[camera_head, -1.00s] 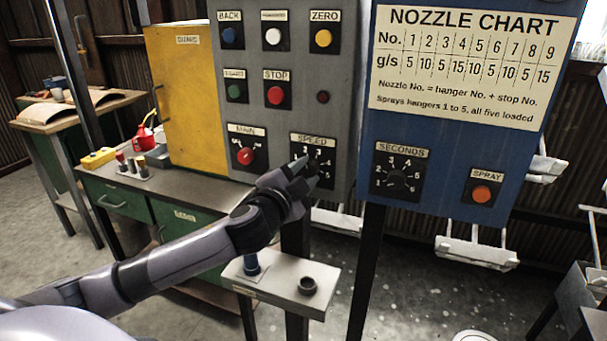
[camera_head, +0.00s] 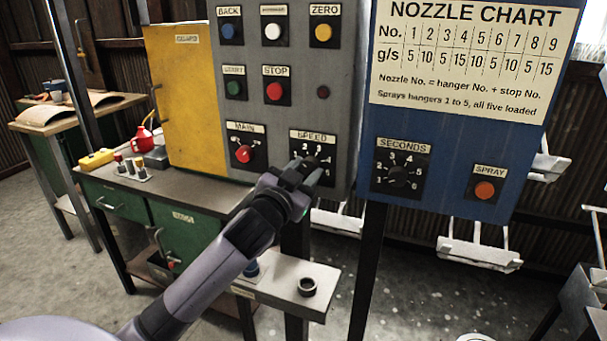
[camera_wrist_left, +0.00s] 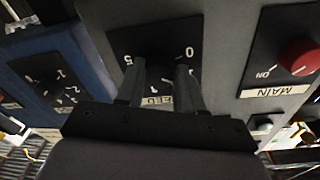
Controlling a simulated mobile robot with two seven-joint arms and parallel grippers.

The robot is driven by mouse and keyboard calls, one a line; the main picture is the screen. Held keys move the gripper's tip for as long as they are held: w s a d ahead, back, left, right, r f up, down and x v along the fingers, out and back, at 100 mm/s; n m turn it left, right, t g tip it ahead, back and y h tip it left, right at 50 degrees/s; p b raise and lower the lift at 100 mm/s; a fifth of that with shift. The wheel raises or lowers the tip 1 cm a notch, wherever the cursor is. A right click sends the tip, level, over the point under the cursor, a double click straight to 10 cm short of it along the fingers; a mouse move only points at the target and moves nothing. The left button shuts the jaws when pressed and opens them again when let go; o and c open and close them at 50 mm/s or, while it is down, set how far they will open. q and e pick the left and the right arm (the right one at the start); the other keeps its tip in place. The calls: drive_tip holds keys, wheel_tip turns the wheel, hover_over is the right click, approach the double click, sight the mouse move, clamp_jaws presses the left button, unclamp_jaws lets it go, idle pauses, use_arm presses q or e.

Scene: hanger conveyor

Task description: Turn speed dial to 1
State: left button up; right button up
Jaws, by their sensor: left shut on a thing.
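The speed dial's black plate (camera_head: 312,148), labelled SPEED with numbers around it, is on the grey control panel, right of the red MAIN switch. My left gripper (camera_head: 308,169) is at the lower part of this plate, its fingers shut on the dial's knob. In the left wrist view the gripper (camera_wrist_left: 160,80) straddles the small dark knob (camera_wrist_left: 157,75), and the plate's 0 and 5 show beyond the fingers. The knob's pointer is hidden, so I cannot tell its setting. My right gripper is not in view.
The red MAIN switch (camera_head: 243,154) is close to the left of the dial. The blue panel with the SECONDS dial (camera_head: 401,168) and the orange SPRAY button (camera_head: 485,190) is at right.

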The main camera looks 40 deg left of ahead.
use_arm(q)
drive_tip(key=shift+n, duration=1.1)
drive_tip(key=o, duration=1)
drive_tip(key=shift+o, duration=0.2)
drive_tip(key=shift+s+d+f, duration=0.1)
drive_tip(key=shift+s, duration=0.35)
drive_tip(key=s+d, duration=0.1)
drive_tip(key=s, duration=0.5)
drive_tip(key=shift+b, duration=0.4)
